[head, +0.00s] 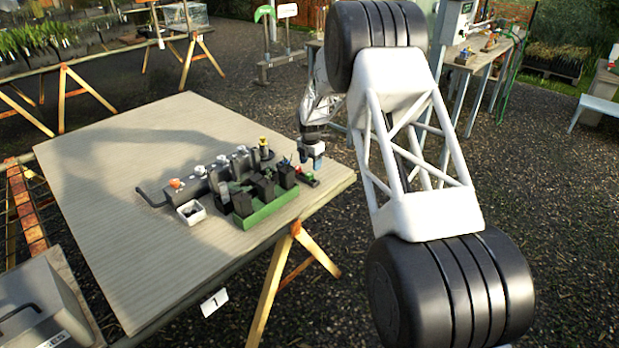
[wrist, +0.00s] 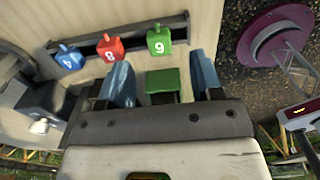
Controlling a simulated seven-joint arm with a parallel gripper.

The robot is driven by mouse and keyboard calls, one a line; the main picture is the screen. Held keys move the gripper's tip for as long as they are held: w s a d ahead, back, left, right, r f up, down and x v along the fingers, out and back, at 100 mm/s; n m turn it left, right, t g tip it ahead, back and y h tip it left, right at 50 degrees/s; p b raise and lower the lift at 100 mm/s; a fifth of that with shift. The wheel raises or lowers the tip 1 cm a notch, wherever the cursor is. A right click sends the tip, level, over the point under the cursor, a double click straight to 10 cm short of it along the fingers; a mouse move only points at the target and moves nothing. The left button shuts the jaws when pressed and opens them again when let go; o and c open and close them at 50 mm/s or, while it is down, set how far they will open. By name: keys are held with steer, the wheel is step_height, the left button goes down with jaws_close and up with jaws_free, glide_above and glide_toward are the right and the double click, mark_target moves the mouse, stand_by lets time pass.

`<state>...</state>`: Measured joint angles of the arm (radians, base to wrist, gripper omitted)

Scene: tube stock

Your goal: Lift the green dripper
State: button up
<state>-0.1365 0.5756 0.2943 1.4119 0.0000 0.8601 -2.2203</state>
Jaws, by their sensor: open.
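The green dripper (wrist: 159,40) with a white number shows at the top centre of the wrist view, at the end of a dark rail. A green block (wrist: 163,82) lies just below it in the picture, between my fingers; I cannot tell whether it is part of the dripper. My gripper (wrist: 163,80) is open, one blue finger on each side of that block with gaps visible. In the head view my gripper (head: 312,155) points down over the table's right corner, above small red and green pieces (head: 307,178). Whether the fingers touch anything is hidden.
A red dripper (wrist: 110,47) and a blue dripper (wrist: 69,57) sit left of the green one. A green tray (head: 265,213) with black pots and a small white box (head: 190,212) stand close by. The table's (head: 120,190) left side is clear.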

mark_target(310, 173)
stand_by(0.3)
steer(key=shift+a+f, duration=0.1)
steer(key=shift+f, duration=2.55)
steer(key=c, duration=1)
steer(key=shift+r, duration=0.15)
steer(key=shift+r, duration=1.45)
steer(key=shift+s+r, duration=0.2)
steer(key=shift+r, duration=0.05)
steer(key=s, duration=0.5)
steer(key=s+d+r, duration=0.1)
steer(key=s, duration=0.4)
steer(key=s+d, duration=0.1)
steer(key=s, duration=0.4)
steer(key=shift+s+d+r, duration=0.1)
steer(key=shift+s+r, duration=0.05)
steer(key=shift+s, duration=0.05)
